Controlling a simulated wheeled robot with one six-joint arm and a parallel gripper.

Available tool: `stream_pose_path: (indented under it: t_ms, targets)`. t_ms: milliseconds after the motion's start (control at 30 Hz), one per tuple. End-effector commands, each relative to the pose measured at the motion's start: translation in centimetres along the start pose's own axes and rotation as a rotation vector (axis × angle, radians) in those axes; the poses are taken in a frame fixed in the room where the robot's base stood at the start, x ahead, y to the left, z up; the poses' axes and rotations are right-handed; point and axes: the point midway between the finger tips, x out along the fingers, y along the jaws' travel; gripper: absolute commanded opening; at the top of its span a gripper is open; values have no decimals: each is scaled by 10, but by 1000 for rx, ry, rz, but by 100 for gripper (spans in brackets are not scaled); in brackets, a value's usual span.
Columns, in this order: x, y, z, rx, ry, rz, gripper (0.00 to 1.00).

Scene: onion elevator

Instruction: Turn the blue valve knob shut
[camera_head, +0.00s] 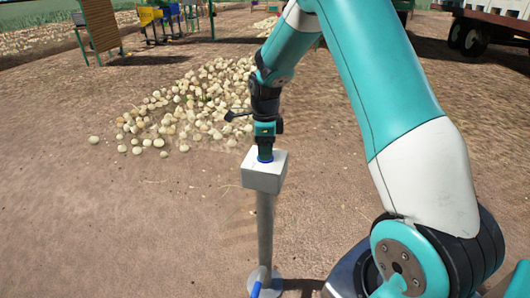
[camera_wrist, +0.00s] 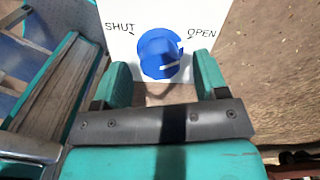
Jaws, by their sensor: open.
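The blue valve knob (camera_wrist: 156,46) sits on the face of a white box (camera_wrist: 118,14), between the printed words SHUT on the left and OPEN on the right. A white mark shows on the knob's right side, towards the OPEN side. My gripper (camera_wrist: 161,62) is open, with one teal finger on each side of the knob's lower part; I cannot tell if they touch it. In the head view, the white box (camera_head: 262,181) tops a grey post, and my gripper (camera_head: 265,146) points down at it from directly above. The knob is mostly hidden there.
The post (camera_head: 265,230) stands on a round base with a blue hose or pipe (camera_head: 256,289) beside it. A heap of onions (camera_head: 200,100) lies behind. A trailer (camera_head: 495,22) stands back right. Bare soil left of the post is clear.

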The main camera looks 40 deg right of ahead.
Motion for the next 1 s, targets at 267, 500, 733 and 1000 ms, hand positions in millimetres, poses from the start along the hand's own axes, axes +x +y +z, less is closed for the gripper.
stream_pose_path:
  t_ms: [267, 500, 733, 1000]
  targets:
    - [18, 0, 0, 0, 0, 0, 67]
    - [18, 0, 0, 0, 0, 0, 62]
    - [18, 0, 0, 0, 0, 0, 17]
    - [17, 0, 0, -26, 0, 1, 17]
